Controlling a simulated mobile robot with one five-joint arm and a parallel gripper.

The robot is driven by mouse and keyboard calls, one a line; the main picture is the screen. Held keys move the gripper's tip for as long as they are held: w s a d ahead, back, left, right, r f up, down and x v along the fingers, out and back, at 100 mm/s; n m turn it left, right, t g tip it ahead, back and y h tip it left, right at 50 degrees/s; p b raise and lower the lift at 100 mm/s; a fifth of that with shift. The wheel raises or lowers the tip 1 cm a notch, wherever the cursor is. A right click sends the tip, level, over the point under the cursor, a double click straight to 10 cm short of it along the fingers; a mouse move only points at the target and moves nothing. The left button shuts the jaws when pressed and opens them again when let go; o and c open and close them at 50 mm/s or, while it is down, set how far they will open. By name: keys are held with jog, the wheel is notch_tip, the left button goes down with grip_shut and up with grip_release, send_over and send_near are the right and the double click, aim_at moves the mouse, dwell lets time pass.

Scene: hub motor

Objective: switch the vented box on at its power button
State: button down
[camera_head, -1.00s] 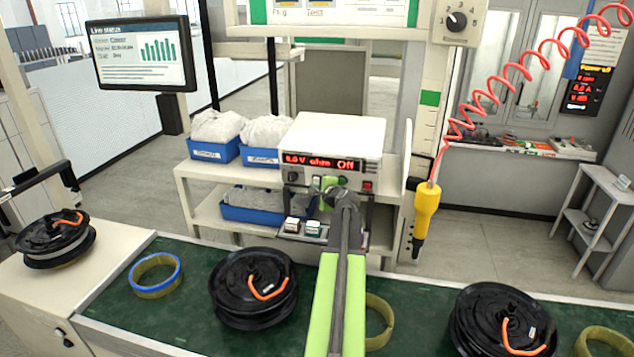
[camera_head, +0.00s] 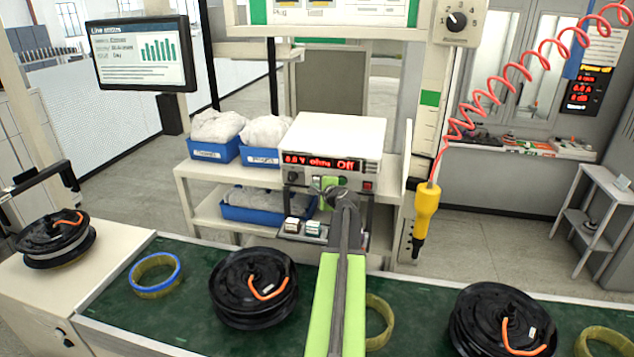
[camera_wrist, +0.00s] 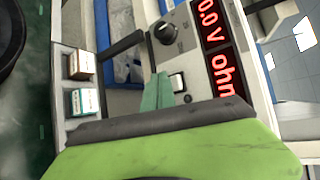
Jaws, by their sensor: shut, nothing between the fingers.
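The vented box (camera_head: 340,135) is a white box on the shelf behind the bench. Its red display (camera_head: 322,162) reads "0.0 V", "ohms" and "Off". A red switch (camera_head: 368,185) sits at the right end of its front. A white button in a dark frame (camera_wrist: 177,82) sits beside a black knob (camera_wrist: 165,32) in the wrist view. Neither of these controls carries a label I can read. My gripper (camera_head: 327,187) is shut and empty in front of the panel's lower part. Its green fingertips (camera_wrist: 158,88) appear close beside the white button; I cannot tell whether they touch it.
Two small switch blocks (camera_head: 302,227) sit below the box. Blue bins (camera_head: 215,150) stand to its left. A yellow tool (camera_head: 425,215) hangs on a red coiled cord to the right. Black hub motors (camera_head: 254,288) and rings (camera_head: 156,275) lie on the green bench.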

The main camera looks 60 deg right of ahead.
jog(key=shift+d, duration=0.4)
jog(key=shift+w+d+r, duration=0.15)
jog(key=shift+w+d, duration=0.05)
jog(key=shift+d, duration=0.2)
dwell(0.4)
dwell(0.4)
jog(key=shift+s+a, duration=0.25)
jog(key=shift+a, duration=0.6)
jog(key=shift+s+a+f+b, duration=0.15)
jog(key=shift+s+a, duration=0.1)
jog(key=shift+a, duration=0.55)
jog(key=shift+s+a+f+b, duration=0.1)
jog(key=shift+s+a+f, duration=0.15)
jog(key=shift+a, duration=0.5)
jog(key=shift+s+a+f+b, duration=0.1)
jog(key=shift+s+a, duration=0.15)
jog(key=shift+a, duration=0.55)
jog(key=s+a+f+b, duration=0.1)
jog(key=s+a, duration=0.1)
jog(key=a, duration=0.4)
jog(key=shift+a, duration=0.3)
